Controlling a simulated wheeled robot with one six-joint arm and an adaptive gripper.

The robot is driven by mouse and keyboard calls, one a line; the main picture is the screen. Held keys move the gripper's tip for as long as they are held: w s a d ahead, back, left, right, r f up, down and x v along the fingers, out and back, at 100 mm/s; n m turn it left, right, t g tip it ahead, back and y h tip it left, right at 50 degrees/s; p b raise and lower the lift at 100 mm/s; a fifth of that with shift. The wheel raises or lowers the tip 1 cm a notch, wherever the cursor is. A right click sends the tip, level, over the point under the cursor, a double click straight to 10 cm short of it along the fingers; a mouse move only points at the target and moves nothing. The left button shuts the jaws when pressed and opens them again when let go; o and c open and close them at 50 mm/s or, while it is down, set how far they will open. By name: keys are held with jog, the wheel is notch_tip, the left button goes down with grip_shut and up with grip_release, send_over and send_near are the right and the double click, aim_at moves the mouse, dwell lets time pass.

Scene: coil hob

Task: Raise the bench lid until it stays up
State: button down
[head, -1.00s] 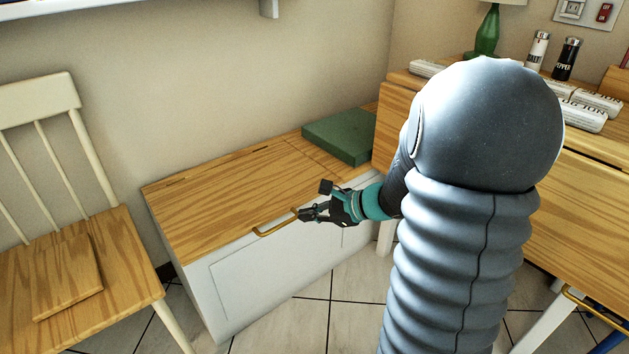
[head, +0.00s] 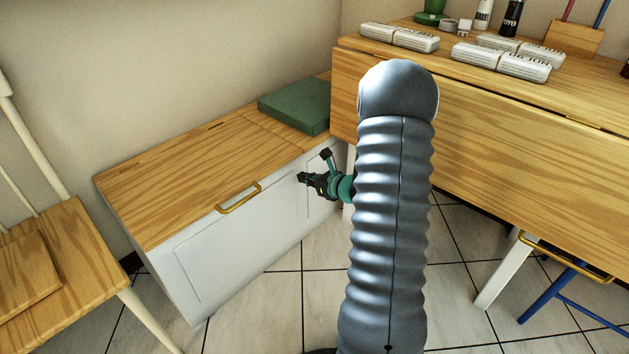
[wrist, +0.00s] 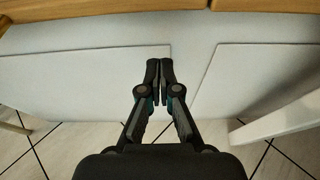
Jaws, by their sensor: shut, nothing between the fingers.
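The storage bench has a wooden lid (head: 185,168) lying flat and shut on a white body (head: 240,250). A brass handle (head: 240,198) sits at the lid's front edge. My gripper (head: 301,178) is in front of the bench, to the right of the handle and apart from it. In the wrist view my gripper (wrist: 159,64) has its fingertips together with nothing between them, facing the white front panels (wrist: 70,80). The lid's wooden edge (wrist: 250,8) shows at the top of that view.
A green box (head: 295,105) lies at the bench top's right end. A wooden chair (head: 40,250) stands at the left. A drop-leaf table (head: 500,130) with white packets (head: 500,62) stands at the right. Tiled floor (head: 270,310) is clear in front of the bench.

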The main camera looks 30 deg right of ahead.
aim_at(290, 164)
jog(key=x, duration=0.3)
jog(key=shift+w+a+f, duration=0.1)
jog(key=shift+w+f, duration=0.05)
notch_tip(290, 164, up, 3)
jog(key=shift+w+f, duration=0.1)
jog(key=shift+f, duration=0.1)
jog(key=shift+r, duration=0.75)
jog(key=shift+r, duration=0.1)
